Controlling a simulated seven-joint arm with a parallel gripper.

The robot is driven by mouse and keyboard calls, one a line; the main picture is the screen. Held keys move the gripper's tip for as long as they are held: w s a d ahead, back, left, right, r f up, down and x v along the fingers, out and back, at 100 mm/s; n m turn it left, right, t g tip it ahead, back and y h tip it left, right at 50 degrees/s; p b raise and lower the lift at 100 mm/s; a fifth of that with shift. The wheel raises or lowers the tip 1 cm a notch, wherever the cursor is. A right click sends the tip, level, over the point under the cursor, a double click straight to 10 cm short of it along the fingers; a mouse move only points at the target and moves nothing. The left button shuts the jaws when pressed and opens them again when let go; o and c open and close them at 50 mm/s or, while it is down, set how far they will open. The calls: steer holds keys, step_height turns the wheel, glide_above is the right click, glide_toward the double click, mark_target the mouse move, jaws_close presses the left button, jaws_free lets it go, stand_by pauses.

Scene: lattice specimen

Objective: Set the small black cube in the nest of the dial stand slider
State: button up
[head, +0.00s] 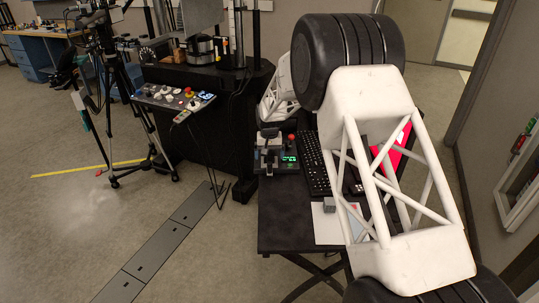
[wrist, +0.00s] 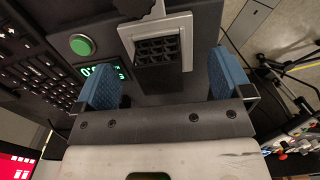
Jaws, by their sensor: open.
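In the wrist view my gripper (wrist: 165,72) is open, with blue pads wide apart. A small black cube (wrist: 158,58) with a lattice of square holes shows between the pads, with a gap on each side, so it is not gripped. It lies against a light grey square frame (wrist: 186,30), apparently the slider's nest; its seating depth cannot be told. The dial stand (head: 279,160), with a green display, is at the left of the dark table in the head view. My fingers cannot be made out clearly there.
A green button (wrist: 82,45) and a lit display (wrist: 92,72) lie left of the gripper. A keyboard (head: 317,163) is right of the stand. A grey cube (head: 329,204) sits on a white sheet (head: 325,228) nearer the front. My arm covers the table's right side.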

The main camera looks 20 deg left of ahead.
mark_target(269, 154)
steer(key=shift+r, duration=0.1)
steer(key=shift+r, duration=2.35)
steer(key=shift+r, duration=0.1)
step_height(269, 154, up, 8)
steer(key=shift+f, duration=0.2)
